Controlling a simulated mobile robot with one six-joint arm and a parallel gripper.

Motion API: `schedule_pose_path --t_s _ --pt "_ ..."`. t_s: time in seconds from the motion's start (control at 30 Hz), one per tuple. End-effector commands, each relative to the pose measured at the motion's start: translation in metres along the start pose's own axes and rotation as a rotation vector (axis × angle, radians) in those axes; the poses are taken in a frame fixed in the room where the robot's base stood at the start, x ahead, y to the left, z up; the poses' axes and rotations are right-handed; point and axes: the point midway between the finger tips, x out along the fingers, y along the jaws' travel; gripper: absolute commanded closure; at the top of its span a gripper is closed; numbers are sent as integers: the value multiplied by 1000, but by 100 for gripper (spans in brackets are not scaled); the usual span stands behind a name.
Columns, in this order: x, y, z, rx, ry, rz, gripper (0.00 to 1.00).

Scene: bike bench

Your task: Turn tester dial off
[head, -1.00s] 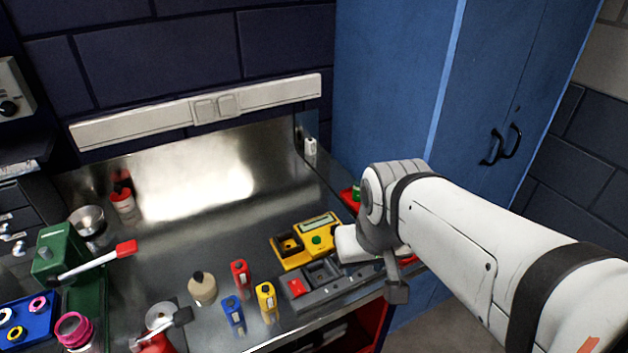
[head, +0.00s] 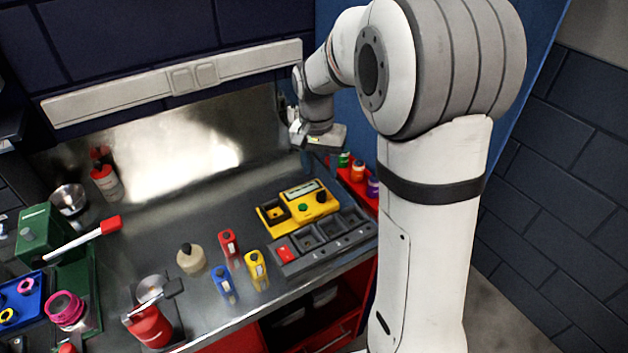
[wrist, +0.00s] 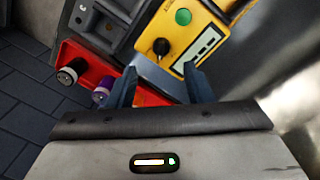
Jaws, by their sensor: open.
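The yellow tester (head: 291,212) sits on the metal bench, at the back of a grey tray. It has a display, a green button (head: 302,208) and a black dial (head: 320,197) at its right end. In the wrist view the tester (wrist: 181,57) lies beyond my fingers, with the dial (wrist: 161,46) just ahead of the gap between them. The dial's setting is too small to read. My gripper (wrist: 160,84) is open and empty, apart from the dial. In the head view it is above and behind the tester, its fingers hard to make out.
A grey tray with compartments (head: 328,242) stands in front of the tester. A red rack (head: 356,186) with several small bottles is to its right, close to my fingers in the wrist view. Red, blue and yellow bottles stand left of the tray. Bare bench lies behind the tester.

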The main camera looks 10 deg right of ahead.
Motion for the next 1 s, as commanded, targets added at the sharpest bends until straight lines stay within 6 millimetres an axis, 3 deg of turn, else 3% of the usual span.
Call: schedule_pose_path --t_s 0.6,0.93,1.0 --pt "76 -2 -2 7 -5 4 54" --pt "80 -3 -2 6 -3 3 54" --pt "80 -3 -2 6 -3 3 59"
